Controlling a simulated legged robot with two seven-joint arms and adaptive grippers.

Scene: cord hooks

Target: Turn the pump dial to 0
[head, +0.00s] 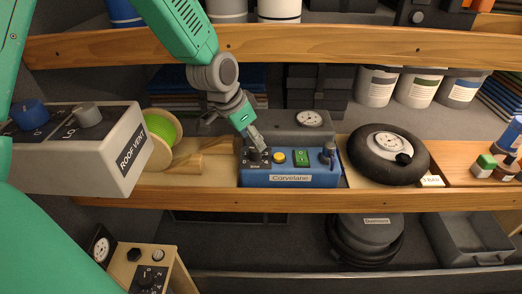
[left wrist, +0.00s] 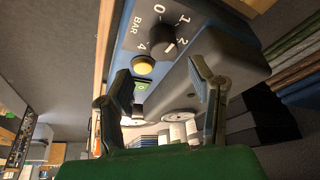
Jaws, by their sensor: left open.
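The blue pump unit (head: 290,180), labelled Corvelane, sits on the wooden shelf. Its dark round pump dial (head: 257,155) is at the left of its top panel. In the left wrist view the dial (left wrist: 160,43) has a BAR scale showing 0, 1, 2 and 4. Its light pointer mark looks turned toward the 2 side; the exact setting is hard to tell. My left gripper (head: 251,138) reaches down just above the dial. In the left wrist view its open fingers (left wrist: 160,78) are spread below the dial, with nothing between them. My right gripper is not in view.
A yellow button (head: 279,157), green switch (head: 301,158) and dark knob (head: 328,155) sit beside the dial. A grey gauge housing (head: 300,121) stands behind. A green cord reel (head: 163,129) and ROOF VENT box (head: 115,160) are left; a black tyre (head: 420,155) is right.

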